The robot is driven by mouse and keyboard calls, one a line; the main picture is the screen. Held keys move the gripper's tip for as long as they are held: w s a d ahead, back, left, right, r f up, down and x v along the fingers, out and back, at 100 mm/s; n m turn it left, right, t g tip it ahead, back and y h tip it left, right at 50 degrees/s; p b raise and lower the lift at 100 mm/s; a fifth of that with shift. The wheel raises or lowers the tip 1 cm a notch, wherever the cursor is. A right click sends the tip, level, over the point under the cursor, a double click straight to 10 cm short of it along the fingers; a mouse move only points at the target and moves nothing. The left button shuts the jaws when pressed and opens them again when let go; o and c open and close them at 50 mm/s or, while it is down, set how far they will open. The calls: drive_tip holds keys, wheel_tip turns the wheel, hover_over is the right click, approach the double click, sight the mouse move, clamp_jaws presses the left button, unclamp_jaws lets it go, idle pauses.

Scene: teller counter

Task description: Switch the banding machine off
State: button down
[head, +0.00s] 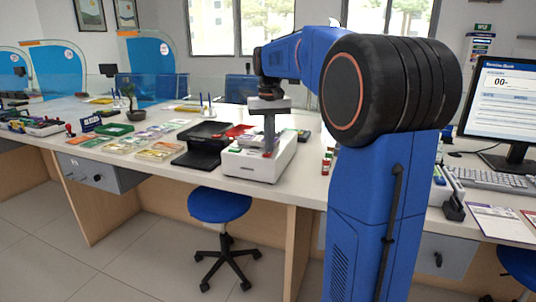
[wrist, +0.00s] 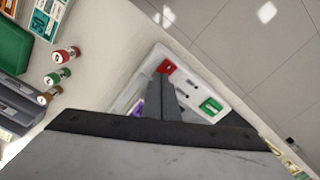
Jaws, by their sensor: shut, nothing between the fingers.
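The banding machine is the white box (head: 252,168) on the counter in the head view; in the wrist view its white top (wrist: 188,72) is partly hidden behind my gripper. A red button (wrist: 168,67) with a round mark and a green button (wrist: 210,105) with a bar mark sit on it. My gripper (head: 268,151) points down over the machine, fingers shut and empty. In the wrist view the fingertips (wrist: 161,77) are right beside the red button, apart from the green one. I cannot tell whether they touch the red button.
A black tray-like device (head: 203,138) stands left of the machine. Banknote bundles (head: 158,150) lie further left. A monitor (head: 500,100) and keyboard (head: 490,178) are at the right. A blue stool (head: 219,205) stands in front.

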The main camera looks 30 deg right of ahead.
wheel_tip(320, 180, up, 7)
idle(0.9)
drive_tip(key=shift+f, duration=0.1)
idle(0.3)
drive_tip(key=s+a+f+n+t, duration=0.1)
drive_tip(key=s+a+f, duration=0.35)
drive_tip(key=s, duration=0.35)
drive_tip(key=s+a+f+n+t, duration=0.1)
drive_tip(key=s+a+f, duration=0.2)
drive_tip(key=s+a, duration=0.4)
drive_tip(key=s+a+f+n+t, duration=0.2)
drive_tip(key=s+a+f, duration=0.2)
drive_tip(key=s+f, duration=1.1)
drive_tip(key=shift+s+a+f+t, duration=0.15)
drive_tip(key=shift+f+t, duration=0.05)
drive_tip(key=shift+t, duration=0.2)
